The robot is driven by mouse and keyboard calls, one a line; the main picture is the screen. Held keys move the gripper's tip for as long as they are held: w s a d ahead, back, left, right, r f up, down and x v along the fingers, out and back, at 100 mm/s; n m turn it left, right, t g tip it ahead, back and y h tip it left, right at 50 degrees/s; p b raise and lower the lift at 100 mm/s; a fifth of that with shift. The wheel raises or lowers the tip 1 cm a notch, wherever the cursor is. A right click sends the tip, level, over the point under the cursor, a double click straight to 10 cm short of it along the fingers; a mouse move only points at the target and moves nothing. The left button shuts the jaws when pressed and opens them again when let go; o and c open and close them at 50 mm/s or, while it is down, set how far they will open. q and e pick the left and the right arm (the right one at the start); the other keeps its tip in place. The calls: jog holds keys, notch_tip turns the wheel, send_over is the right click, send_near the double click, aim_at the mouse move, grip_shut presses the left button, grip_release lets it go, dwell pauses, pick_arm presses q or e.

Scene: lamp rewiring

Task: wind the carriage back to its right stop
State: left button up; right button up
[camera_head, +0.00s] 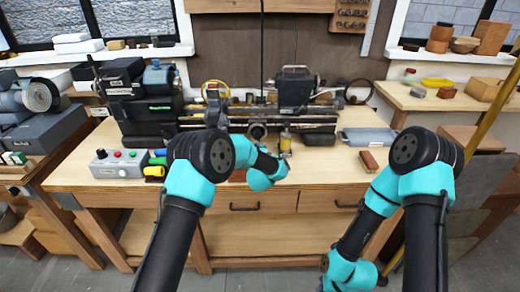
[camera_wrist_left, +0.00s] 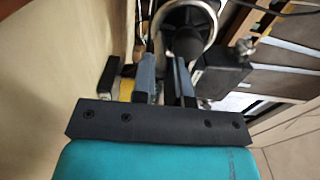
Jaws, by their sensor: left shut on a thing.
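The lathe's carriage (camera_head: 257,116) sits on the bed between the headstock (camera_head: 147,105) on the left and the dark tailstock (camera_head: 295,88) on the right. The carriage's round handwheel (camera_head: 257,131) faces me. My left gripper is at the front of the lathe, just below the handwheel; its fingers are hard to make out in the head view. In the left wrist view the fingers of my left gripper (camera_wrist_left: 164,75) point at the handwheel (camera_wrist_left: 207,22) and are shut on its handle, which they largely hide. Which stop is the right one is not clear. My right arm hangs low at right; its gripper is not visible.
A control box (camera_head: 117,163) with coloured buttons and several coloured cylinders (camera_head: 155,171) stand on the bench at left. A grey tray (camera_head: 367,137) and a reddish-brown block (camera_head: 369,160) lie at right. The bench front right of my left gripper is mostly clear.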

pick_arm(q)
jog(key=shift+w+a+r, duration=0.1)
jog(key=shift+a+r, duration=0.05)
jog(key=shift+a, duration=0.05)
jog(key=shift+a, duration=0.55)
jog(key=shift+r, duration=0.15)
jog(key=shift+o, duration=0.4)
jog(key=shift+a+r, duration=0.25)
jog(key=shift+a, duration=0.2)
jog(key=shift+r, duration=0.1)
